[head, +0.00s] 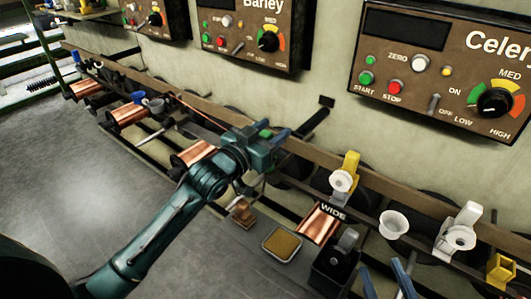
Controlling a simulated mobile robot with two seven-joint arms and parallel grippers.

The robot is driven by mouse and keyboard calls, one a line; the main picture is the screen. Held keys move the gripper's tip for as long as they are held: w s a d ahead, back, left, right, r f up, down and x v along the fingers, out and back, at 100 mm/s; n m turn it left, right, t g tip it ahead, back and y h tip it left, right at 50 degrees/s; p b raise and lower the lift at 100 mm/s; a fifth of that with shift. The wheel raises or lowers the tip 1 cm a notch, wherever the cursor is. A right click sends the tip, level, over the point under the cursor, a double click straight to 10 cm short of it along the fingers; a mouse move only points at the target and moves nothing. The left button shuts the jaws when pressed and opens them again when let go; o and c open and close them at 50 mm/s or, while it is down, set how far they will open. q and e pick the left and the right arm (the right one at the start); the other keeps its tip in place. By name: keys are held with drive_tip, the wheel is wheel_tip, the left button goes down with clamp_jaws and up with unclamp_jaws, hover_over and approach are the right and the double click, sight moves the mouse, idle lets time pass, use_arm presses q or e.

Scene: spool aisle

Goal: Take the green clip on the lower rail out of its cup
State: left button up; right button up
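A small bright green piece (265,133), likely the green clip, shows at my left gripper (266,142), over the rail (380,182). The gripper hides most of it and any cup around it. One blue finger lies just right of the green piece. I cannot tell whether the fingers touch it. My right gripper (388,280) shows only as two blue fingers at the bottom edge. They are apart with nothing seen between them.
A yellow clip (350,166), a white cup (394,224) and a white clip (462,228) stand along the rail at right. A copper spool (318,225) and black holder (334,270) sit below. Control boxes (450,65) hang behind.

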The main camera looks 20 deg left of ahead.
use_arm(q)
clamp_jaws()
idle(0.5)
